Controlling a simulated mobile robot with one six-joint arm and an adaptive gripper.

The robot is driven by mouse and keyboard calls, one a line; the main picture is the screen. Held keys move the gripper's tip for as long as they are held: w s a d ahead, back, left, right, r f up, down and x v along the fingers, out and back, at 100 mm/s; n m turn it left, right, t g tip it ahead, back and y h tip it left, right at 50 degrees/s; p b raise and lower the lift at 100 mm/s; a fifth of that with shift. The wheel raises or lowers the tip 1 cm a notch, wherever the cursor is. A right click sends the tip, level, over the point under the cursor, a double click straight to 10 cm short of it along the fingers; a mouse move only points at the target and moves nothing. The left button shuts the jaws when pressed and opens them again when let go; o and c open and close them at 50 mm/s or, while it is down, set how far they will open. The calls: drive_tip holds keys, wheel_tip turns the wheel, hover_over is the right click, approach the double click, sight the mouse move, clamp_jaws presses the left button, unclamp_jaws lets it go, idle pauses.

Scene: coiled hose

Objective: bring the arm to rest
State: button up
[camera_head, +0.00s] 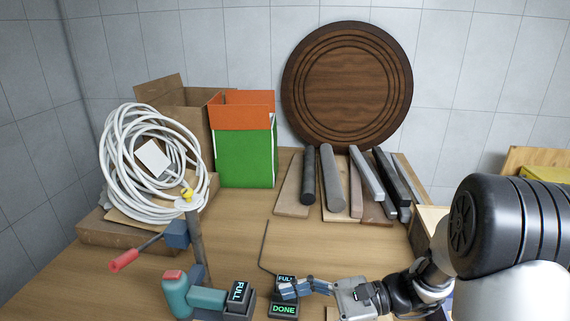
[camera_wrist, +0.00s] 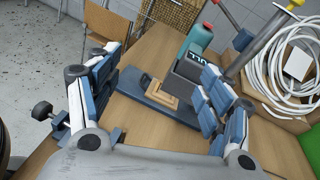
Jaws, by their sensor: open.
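My gripper (camera_head: 290,289) is at the lower middle of the head view, low over the front of the table and pointing left. In the wrist view its two blue-padded fingers stand wide apart (camera_wrist: 160,68), with nothing held between them. Below the gap lies a dark blue plate (camera_wrist: 128,80) with a small square wooden piece (camera_wrist: 160,92) on it. A dark block marked FULL (camera_head: 239,295) stands left of my fingers; it also shows near the right finger in the wrist view (camera_wrist: 188,68). A green-lit DONE sign (camera_head: 284,310) sits just below the fingers in the head view.
A coiled white hose (camera_head: 112,172) leans at the left on cardboard. A teal bottle-like body (camera_head: 176,297) and a red-handled lever (camera_head: 124,261) stand front left. A green and orange box (camera_head: 245,158), a round wooden disc (camera_head: 346,85) and several bars (camera_head: 333,180) are at the back. The middle tabletop (camera_head: 330,245) is mostly clear.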

drive_tip(key=s+d+n+h+b, duration=0.2)
drive_tip(key=s+d+n+h, duration=0.1)
drive_tip(key=s+n+h, duration=0.35)
drive_tip(key=s+d+n+h+b, duration=0.1)
drive_tip(key=s+d+n+h, duration=0.2)
drive_tip(key=s+n+h, duration=0.35)
drive_tip(key=s+d+r+n+t+h+b, duration=0.1)
drive_tip(key=s+d+r+n+t+h, duration=0.1)
drive_tip(key=d+t, duration=0.3)
drive_tip(key=shift+s+d+r+t+h+b, duration=0.25)
drive_tip(key=shift+d+t+h+b, duration=0.1)
drive_tip(key=shift+d, duration=0.1)
